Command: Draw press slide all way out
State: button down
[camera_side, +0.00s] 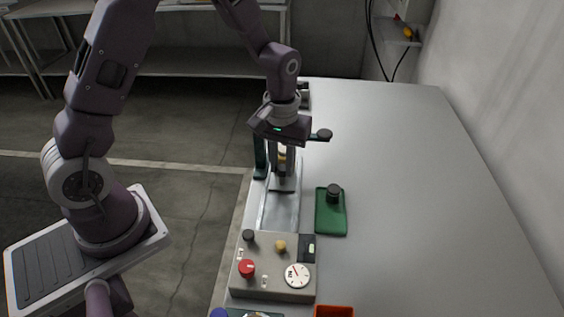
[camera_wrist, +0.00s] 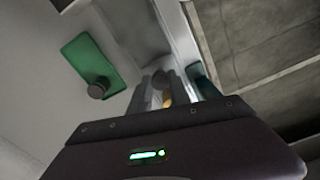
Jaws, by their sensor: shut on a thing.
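The press slide (camera_side: 281,212) is a bright metal tray in a narrow track. It runs from the dark green press frame (camera_side: 260,158) toward the grey control box. In the wrist view the slide (camera_wrist: 182,45) stretches away beyond my fingers. My gripper (camera_side: 284,182) points down over the slide's far end, beside the green frame. Its fingers are shut on a part of the slide, which they mostly hide. A small tan knob (camera_wrist: 167,99) shows between the fingers in the wrist view (camera_wrist: 165,88). I cannot make out the exact grip.
The grey control box (camera_side: 272,280) with a red knob and a dial stands at the slide's near end. A green plate with a black knob (camera_side: 331,212) lies right of the slide. An orange bin (camera_side: 334,311) is at the bottom edge. The table's right side is clear.

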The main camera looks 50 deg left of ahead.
jog(key=shift+d, duration=0.1)
jog(key=s+d, duration=0.8)
jog(key=shift+s+d, duration=0.4)
jog(key=c, duration=1.4)
grip_release()
jog(key=shift+o, duration=1)
notch_tip(320, 180, up, 7)
jog(key=shift+r, duration=0.2)
